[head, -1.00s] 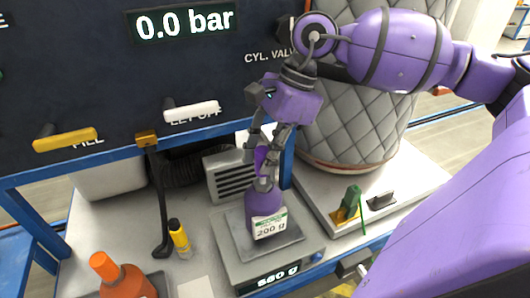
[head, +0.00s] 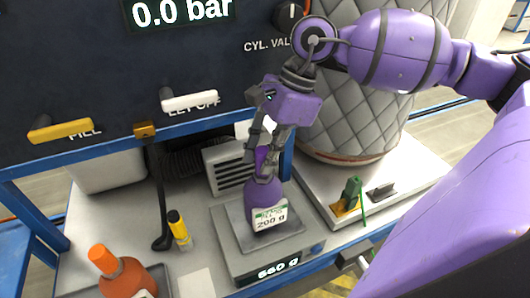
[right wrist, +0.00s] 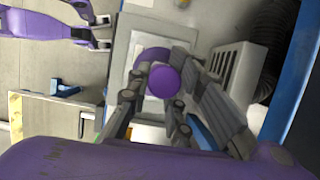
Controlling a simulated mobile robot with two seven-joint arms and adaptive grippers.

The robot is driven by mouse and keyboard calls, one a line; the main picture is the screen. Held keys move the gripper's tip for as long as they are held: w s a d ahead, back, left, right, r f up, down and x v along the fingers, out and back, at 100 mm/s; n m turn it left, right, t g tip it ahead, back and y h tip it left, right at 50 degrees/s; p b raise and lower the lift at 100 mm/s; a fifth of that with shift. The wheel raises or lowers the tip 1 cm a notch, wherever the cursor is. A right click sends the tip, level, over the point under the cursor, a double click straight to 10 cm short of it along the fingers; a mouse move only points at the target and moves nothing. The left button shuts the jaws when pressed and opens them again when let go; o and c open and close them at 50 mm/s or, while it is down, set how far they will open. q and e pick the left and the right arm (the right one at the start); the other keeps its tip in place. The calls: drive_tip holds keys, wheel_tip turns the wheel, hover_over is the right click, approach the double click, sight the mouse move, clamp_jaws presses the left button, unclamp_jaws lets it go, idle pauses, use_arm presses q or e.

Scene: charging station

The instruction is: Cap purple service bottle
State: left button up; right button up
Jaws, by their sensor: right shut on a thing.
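The purple service bottle (head: 264,190) stands upright on the scale, its white and green label reading 200 g. My right gripper (head: 259,166) is directly above it, pointing down, with its fingers shut on a purple cap (right wrist: 163,81). In the right wrist view the cap is a round disc between the fingers, with the bottle's shoulder (right wrist: 152,54) behind it. The fingers hide the bottle's neck, so I cannot tell whether the cap touches it. My left gripper (right wrist: 103,18) seems to show small at the top of the right wrist view; its opening is unclear.
The scale (head: 226,235) displays about 560 g. An orange bottle (head: 126,276) and a yellow-black tube (head: 179,230) are to the left. A quilted grey cylinder (head: 352,120) stands behind right, with a green tool (head: 351,194) in front. The panel with levers (head: 190,101) rises behind.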

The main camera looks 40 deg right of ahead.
drive_tip(key=shift+f, duration=0.3)
drive_tip(key=o, duration=1)
drive_tip(key=shift+o, duration=0.2)
drive_tip(key=v, duration=1.2)
